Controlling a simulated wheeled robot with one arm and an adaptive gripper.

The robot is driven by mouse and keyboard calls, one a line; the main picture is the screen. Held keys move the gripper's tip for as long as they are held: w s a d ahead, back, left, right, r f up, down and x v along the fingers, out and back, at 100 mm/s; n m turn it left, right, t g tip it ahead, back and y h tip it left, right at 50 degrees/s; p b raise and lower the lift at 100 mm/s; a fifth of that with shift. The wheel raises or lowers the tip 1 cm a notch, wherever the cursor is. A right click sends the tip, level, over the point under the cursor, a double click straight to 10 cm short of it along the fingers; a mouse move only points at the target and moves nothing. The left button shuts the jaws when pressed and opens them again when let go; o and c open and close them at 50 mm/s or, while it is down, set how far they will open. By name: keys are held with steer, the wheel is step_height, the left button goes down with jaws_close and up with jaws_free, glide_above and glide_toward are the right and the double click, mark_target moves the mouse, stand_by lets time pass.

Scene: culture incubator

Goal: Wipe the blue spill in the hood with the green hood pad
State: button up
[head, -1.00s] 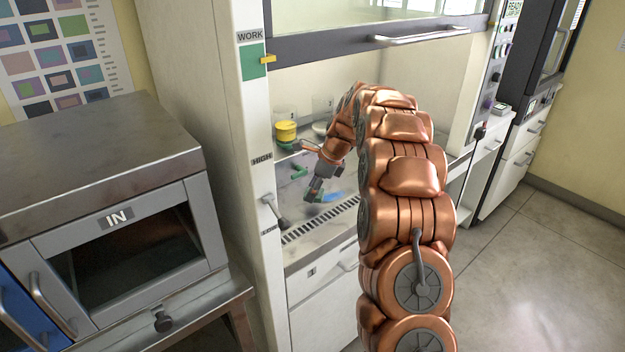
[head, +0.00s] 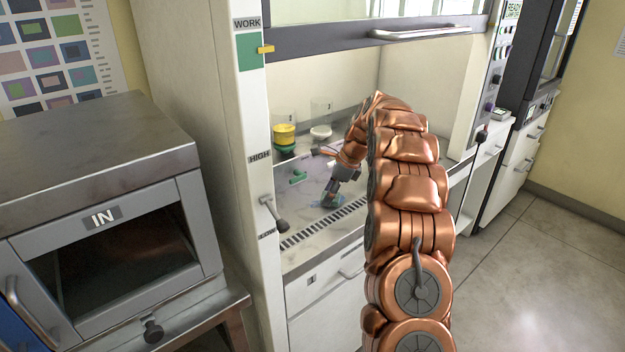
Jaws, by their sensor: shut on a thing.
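My gripper (head: 332,190) is inside the hood, pointing down at the front part of the work surface. The blue spill is at the same spot.
The hood sash (head: 400,38) is raised, with its yellow marker (head: 265,49) by WORK. A yellow-filled container (head: 284,136), a white dish (head: 321,131) and a green item (head: 298,177) are in the hood. A slotted grille (head: 300,235) runs along the front.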

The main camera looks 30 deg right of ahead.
mark_target(343, 194)
steer(key=shift+w+d+b, duration=0.15)
steer(key=shift+w+d, duration=0.05)
steer(key=shift+d, duration=0.65)
steer(key=shift+w+d+b, duration=0.15)
steer(key=shift+d+b, duration=0.05)
steer(key=shift+d, duration=0.65)
steer(key=shift+w+d+b, duration=0.15)
steer(key=shift+w+d, duration=0.05)
steer(key=shift+d, duration=0.65)
steer(key=shift+d+f, duration=0.15)
steer(key=shift+b, duration=0.7)
steer(key=shift+a+r, duration=0.25)
steer(key=shift+a, duration=0.05)
steer(key=shift+s+a+p, duration=0.4)
steer(key=shift+a+p, duration=0.05)
steer(key=shift+a, duration=1.4)
steer(key=shift+s+a+p, duration=0.45)
steer(key=shift+a, duration=1.35)
steer(key=shift+s+a+p, duration=0.4)
steer(key=shift+a+p, duration=0.05)
steer(key=shift+a, duration=1.4)
steer(key=shift+s+a+r, duration=0.1)
steer(key=shift+a, duration=0.15)
step_height(343, 194, up, 8)
steer(key=p, duration=0.5)
steer(key=shift+p, duration=0.3)
steer(key=shift+d+f, duration=0.1)
steer(key=shift+f, duration=0.1)
